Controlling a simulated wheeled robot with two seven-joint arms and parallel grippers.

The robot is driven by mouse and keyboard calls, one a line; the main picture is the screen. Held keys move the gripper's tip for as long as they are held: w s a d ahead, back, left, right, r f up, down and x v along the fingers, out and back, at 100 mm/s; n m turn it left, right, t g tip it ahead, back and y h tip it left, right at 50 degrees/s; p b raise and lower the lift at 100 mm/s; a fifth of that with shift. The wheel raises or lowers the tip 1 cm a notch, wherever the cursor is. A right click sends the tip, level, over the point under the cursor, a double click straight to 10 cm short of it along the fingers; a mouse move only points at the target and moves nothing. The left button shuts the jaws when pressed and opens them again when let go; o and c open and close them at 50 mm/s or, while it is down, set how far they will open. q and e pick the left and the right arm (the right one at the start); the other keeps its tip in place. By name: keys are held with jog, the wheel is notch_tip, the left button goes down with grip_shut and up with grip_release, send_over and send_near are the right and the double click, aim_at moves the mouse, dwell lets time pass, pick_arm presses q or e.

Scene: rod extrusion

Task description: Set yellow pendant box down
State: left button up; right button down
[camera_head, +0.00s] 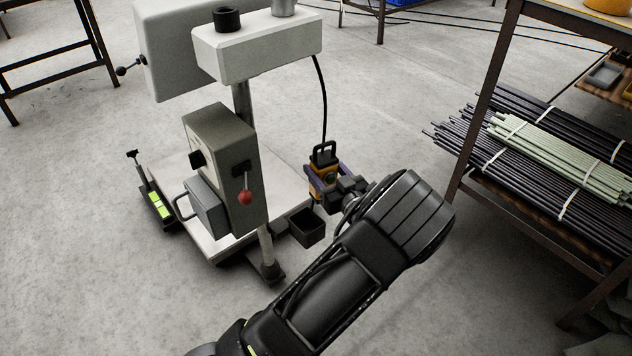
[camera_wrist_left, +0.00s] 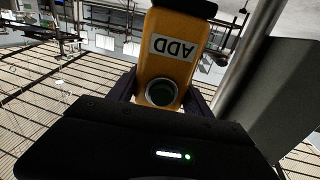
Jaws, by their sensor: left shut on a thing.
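The yellow pendant box (camera_head: 327,178) hangs in the air at the right side of the machine, with a black loop handle on top and a black cable (camera_head: 322,95) running up towards the machine head. My left gripper (camera_head: 324,184) is shut on it, with purple-blue fingers on its sides. In the left wrist view the box (camera_wrist_left: 172,60) fills the upper middle. It shows an upside-down "ADD" label and a dark green round button, and the gripper's fingers (camera_wrist_left: 165,92) are on both sides. The underside of the box is hidden. My right gripper is not in view.
The grey machine (camera_head: 225,160) stands on a pale base plate (camera_head: 215,245). A small black open bin (camera_head: 306,228) is at the base's right edge, below the pendant. A rack with dark and pale rods (camera_head: 560,160) stands at right. Floor between them is clear.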

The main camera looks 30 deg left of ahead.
pick_arm(q)
jog(key=d+r+m+t+h, duration=0.4)
jog(key=d+r+h, duration=0.1)
jog(key=d, duration=0.4)
jog(key=d+r+m+t+h, duration=0.4)
jog(key=d+r, duration=0.4)
jog(key=d, duration=0.2)
jog(key=shift+s+r+m+t+h, duration=0.15)
jog(key=shift+s+m+t+h, duration=0.3)
jog(key=shift+h, duration=0.45)
jog(key=shift+w+d, duration=0.15)
jog(key=shift+d, duration=0.05)
